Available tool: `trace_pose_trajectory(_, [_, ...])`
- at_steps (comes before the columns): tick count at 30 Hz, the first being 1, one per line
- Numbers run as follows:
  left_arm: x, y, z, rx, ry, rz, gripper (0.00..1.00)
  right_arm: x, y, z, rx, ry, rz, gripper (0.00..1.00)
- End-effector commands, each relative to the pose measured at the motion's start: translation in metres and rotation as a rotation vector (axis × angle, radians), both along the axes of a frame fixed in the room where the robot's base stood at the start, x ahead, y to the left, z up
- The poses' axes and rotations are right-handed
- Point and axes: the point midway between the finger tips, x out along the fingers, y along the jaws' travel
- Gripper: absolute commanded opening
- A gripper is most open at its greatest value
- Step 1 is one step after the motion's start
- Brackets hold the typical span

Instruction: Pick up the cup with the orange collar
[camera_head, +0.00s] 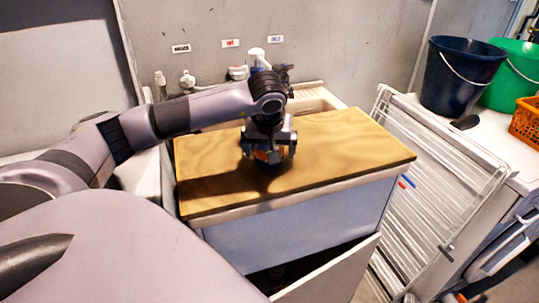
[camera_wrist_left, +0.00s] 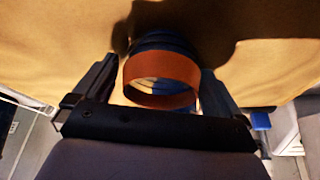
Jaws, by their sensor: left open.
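The cup with the orange collar (camera_wrist_left: 162,66) is in the wrist view, with a dark blue body and the orange band around it. In the head view only a bit of its orange collar (camera_head: 263,155) shows beneath my left gripper (camera_head: 268,151); the rest is mostly hidden. The cup stands on the wooden board (camera_head: 350,147). My left gripper is open and points down over the cup. In the wrist view its fingers lie on either side of the cup, and I cannot tell whether they touch it. My right gripper is not in view.
The board's right half is clear. Behind it are a sink (camera_head: 318,100) and bottles at the wall. At right stand a white drying rack (camera_head: 430,190), a dark blue bucket (camera_head: 460,78), a green bucket (camera_head: 512,78) and an orange basket (camera_head: 527,122). A panel (camera_head: 335,275) juts out below the board.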

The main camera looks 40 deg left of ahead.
Motion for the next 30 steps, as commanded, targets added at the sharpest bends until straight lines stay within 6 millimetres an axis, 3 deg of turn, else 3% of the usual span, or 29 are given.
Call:
trace_pose_trajectory(2, [0.000, 0.000, 0.000, 0.000, 0.000, 0.000, 0.99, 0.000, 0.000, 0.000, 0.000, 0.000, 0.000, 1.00])
trace_pose_trajectory(7, [0.000, 0.000, 0.000, -0.001, 0.000, 0.000, 0.44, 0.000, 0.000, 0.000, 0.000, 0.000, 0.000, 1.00])
trace_pose_trajectory(11, [0.000, 0.000, 0.000, -0.001, 0.000, 0.000, 0.42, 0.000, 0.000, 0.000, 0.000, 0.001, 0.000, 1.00])
trace_pose_trajectory(12, [0.000, 0.000, 0.000, -0.001, -0.001, 0.000, 0.38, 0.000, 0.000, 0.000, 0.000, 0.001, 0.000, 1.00])
trace_pose_trajectory(22, [0.000, 0.000, 0.005, -0.002, -0.001, 0.000, 0.37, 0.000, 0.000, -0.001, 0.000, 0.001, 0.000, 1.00])
trace_pose_trajectory(30, [-0.001, -0.001, 0.038, 0.000, -0.005, 0.000, 0.37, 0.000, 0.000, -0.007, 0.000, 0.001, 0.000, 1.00])
